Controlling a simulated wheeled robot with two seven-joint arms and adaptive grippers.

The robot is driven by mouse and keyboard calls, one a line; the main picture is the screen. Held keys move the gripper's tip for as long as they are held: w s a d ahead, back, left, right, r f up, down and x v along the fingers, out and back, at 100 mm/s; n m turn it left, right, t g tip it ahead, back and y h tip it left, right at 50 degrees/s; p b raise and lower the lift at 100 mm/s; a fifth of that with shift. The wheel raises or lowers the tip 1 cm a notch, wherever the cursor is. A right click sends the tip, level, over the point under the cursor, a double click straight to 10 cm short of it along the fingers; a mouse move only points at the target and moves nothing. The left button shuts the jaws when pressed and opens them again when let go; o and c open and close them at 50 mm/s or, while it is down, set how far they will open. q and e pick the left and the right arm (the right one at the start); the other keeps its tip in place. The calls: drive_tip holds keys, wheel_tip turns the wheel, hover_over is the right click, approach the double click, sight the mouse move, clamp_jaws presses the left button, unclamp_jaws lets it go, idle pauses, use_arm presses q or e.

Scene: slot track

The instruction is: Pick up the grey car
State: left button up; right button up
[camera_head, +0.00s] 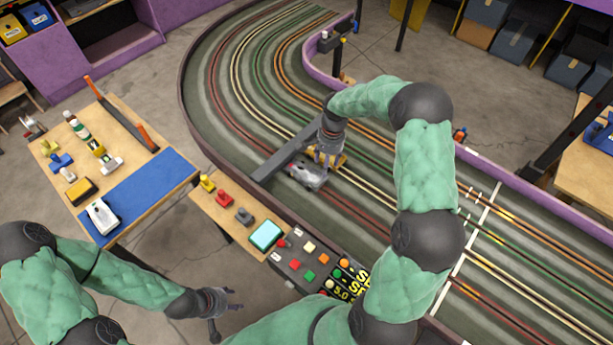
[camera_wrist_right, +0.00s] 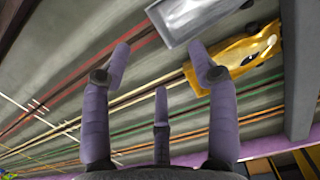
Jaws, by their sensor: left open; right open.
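The grey car (camera_head: 304,174) sits on the dark slot track, beside a grey bar that crosses the lanes. It also shows at the top of the right wrist view (camera_wrist_right: 197,16), partly cut off by the frame edge. My right gripper (camera_head: 327,160) is open and empty, just above and beside the grey car. In the wrist view its fingers (camera_wrist_right: 160,55) are spread, with the car beyond the right-hand fingertip. My left gripper (camera_head: 228,301) is open and empty, low over the floor, away from the track.
A yellow car (camera_wrist_right: 232,60) stands beside the grey car, close to my right fingers. The grey bar (camera_head: 277,161) lies close by. A workbench (camera_head: 152,110) stands at left.

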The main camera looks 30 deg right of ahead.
sight(322, 182)
drive_tip(key=f, duration=0.3)
drive_tip(key=f+b, duration=0.1)
drive_tip(key=f, duration=0.2)
drive_tip(key=a+f, duration=0.1)
drive_tip(key=f, duration=0.2)
drive_tip(key=shift+s+b, duration=0.1)
drive_tip(key=shift+b, duration=0.3)
drive_tip(key=shift+r, duration=0.1)
drive_tip(key=shift+c, duration=0.3)
drive_tip(key=c, duration=0.9)
drive_tip(key=shift+s+a, duration=0.1)
clamp_jaws()
drive_tip(key=shift+s, duration=0.1)
